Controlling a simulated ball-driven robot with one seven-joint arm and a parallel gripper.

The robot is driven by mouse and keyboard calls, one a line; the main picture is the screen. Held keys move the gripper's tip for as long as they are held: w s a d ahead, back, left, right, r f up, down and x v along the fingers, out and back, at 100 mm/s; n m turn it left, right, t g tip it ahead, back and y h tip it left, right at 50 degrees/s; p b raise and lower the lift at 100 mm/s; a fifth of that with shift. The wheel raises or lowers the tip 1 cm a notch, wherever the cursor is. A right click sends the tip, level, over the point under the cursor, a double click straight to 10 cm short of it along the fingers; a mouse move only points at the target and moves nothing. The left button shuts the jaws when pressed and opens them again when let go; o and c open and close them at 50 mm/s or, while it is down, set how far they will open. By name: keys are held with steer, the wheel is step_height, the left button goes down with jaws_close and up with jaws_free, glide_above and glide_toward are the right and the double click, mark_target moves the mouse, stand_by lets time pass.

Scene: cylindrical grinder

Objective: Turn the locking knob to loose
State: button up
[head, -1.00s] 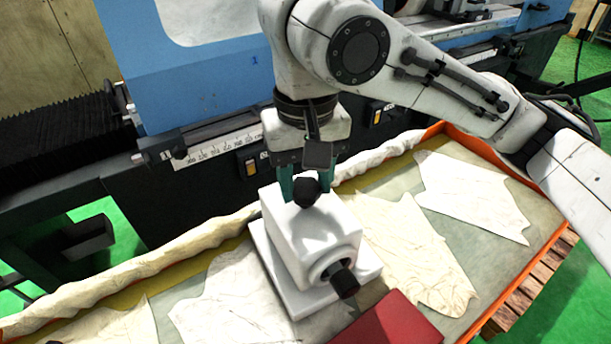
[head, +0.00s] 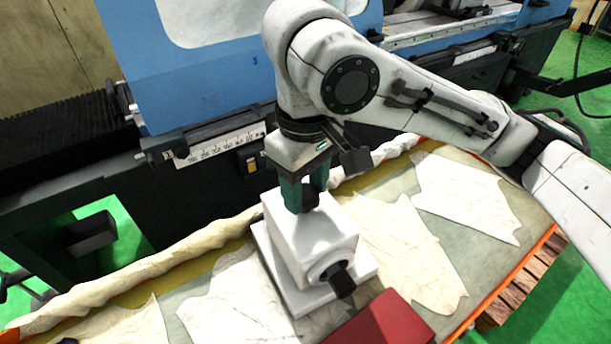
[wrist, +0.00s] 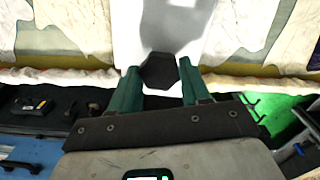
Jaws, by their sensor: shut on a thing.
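A white block-shaped fixture (head: 318,236) stands on a white base plate on the table. A black locking knob (head: 309,201) sits on its top; the wrist view shows this knob (wrist: 159,71) as faceted, between the green fingers. My gripper (head: 304,190) points down over the block and is shut on the knob. In the wrist view my gripper (wrist: 160,84) has one finger on each side of it. In the head view the near finger partly hides the knob. A second black knob (head: 341,281) sticks out of the block's front face.
A red box (head: 382,322) lies in front of the block at the right. Crumpled pale sheets (head: 467,196) cover parts of the tray-like table, with an orange edge (head: 505,283). A rolled cloth (head: 150,262) lines its back, before the blue grinder (head: 210,75).

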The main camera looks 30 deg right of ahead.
steer(key=n+p, duration=0.1)
steer(key=n, duration=0.2)
steer(key=shift+r+n, duration=0.1)
steer(key=shift+n, duration=0.3)
steer(key=n+p, duration=0.1)
steer(key=n, duration=0.2)
steer(key=shift+n, duration=0.3)
steer(key=n, duration=1.3)
steer(key=shift+w+n, duration=0.1)
steer(key=shift+n, duration=0.2)
steer(key=n, duration=0.3)
steer(key=shift+n+b, duration=0.3)
steer(key=shift+b, duration=0.05)
steer(key=shift+n, duration=1.8)
steer(key=shift+b, duration=0.3)
steer(key=o, duration=1.1)
